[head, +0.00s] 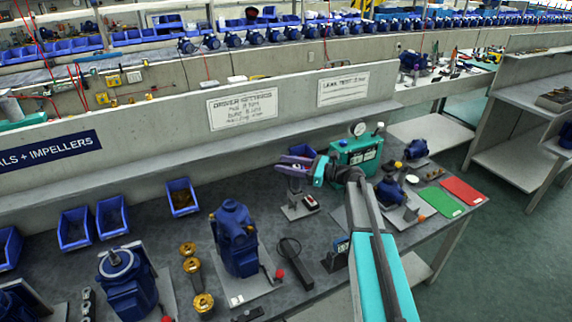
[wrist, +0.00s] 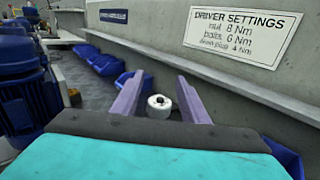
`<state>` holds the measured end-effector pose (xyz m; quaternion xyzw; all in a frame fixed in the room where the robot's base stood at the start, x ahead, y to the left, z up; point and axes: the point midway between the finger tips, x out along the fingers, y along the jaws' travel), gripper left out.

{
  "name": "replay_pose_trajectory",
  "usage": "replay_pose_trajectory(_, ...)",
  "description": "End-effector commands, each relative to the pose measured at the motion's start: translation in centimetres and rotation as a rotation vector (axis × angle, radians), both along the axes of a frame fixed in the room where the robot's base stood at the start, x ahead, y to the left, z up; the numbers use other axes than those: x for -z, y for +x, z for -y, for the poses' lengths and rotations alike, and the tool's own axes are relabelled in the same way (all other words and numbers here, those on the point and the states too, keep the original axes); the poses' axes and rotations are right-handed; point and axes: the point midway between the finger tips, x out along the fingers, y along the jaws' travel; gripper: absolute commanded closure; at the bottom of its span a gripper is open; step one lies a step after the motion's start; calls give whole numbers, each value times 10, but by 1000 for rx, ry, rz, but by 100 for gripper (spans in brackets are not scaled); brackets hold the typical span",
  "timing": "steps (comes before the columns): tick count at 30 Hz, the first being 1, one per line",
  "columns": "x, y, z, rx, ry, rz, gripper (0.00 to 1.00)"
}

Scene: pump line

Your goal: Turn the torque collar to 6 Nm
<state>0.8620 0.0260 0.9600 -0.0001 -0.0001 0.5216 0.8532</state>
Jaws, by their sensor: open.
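My gripper (head: 290,163) is over a small grey stand (head: 300,208) on the bench in the head view. In the wrist view its two purple fingers (wrist: 160,88) are apart. A white round piece with a dark knob on top (wrist: 159,103) shows between them, with gaps on both sides; it may be the torque collar or the driver's top. No scale marks can be read on it. In the head view my gripper hides it. The driver settings sign (wrist: 241,38) gives 8 Nm, 6 Nm and 4 Nm; its bottom line is hard to read.
Blue bins (head: 182,197) stand along the low wall behind. A blue pump (head: 235,240) stands left of the stand, with a dark long tool (head: 290,262) in front. A green test box with a gauge (head: 357,150) is close on the right. Green (head: 440,201) and red mats lie farther right.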

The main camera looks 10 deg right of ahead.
Motion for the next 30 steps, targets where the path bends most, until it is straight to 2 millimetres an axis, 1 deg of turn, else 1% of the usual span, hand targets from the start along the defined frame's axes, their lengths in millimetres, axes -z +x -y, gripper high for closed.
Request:
replay_pose_trajectory(4, 0, 0, 0, 0, 0, 0, 59)
replay_pose_trajectory(8, 0, 0, 0, -1, 0, 0, 81)
replay_pose_trajectory(9, 0, 0, 0, -1, 0, 0, 88)
replay_pose_trajectory(11, 0, 0, 0, -1, 0, 0, 98)
replay_pose_trajectory(12, 0, 0, 0, -1, 0, 0, 100)
replay_pose_trajectory(22, 0, -1, -1, 22, 0, 0, 100)
replay_pose_trajectory(30, 1, 1, 0, 115, 0, 0, 100)
